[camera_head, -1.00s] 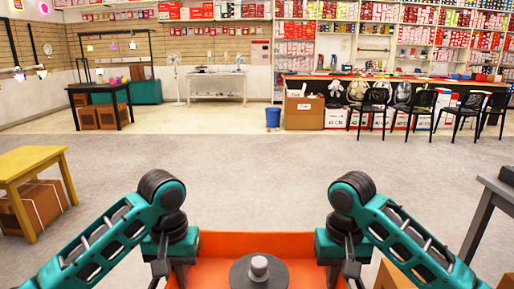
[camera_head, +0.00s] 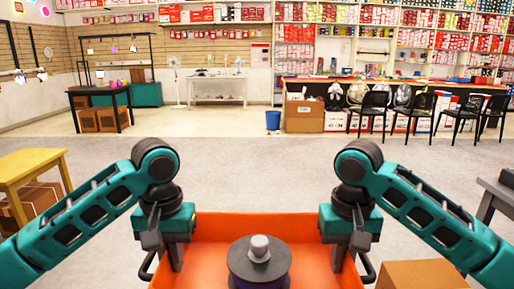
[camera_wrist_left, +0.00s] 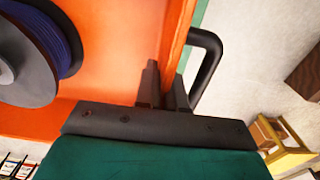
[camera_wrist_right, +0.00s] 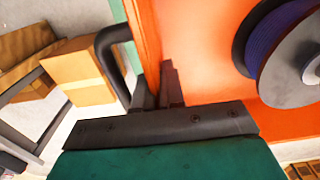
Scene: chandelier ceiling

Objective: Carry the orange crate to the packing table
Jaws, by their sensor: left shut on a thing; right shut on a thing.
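The orange crate (camera_head: 212,262) is held in front of me at the bottom middle of the head view. A spool (camera_head: 259,262) with dark flanges and blue-purple winding stands inside it. My left gripper (camera_head: 172,256) is shut on the crate's left side, by a black handle (camera_wrist_left: 208,62) in the left wrist view. My right gripper (camera_head: 342,256) is shut on the right side, by the other black handle (camera_wrist_right: 112,62). The exact grip contact is partly hidden. Several tables are in view; I cannot tell which is the packing table.
A yellow table (camera_head: 30,165) stands at left, with a cardboard box by it. A grey table edge (camera_head: 495,190) and a cardboard box (camera_head: 425,275) are at right. A black table (camera_head: 98,90), a blue bin (camera_head: 273,120) and a long counter with chairs are farther back. The middle floor is clear.

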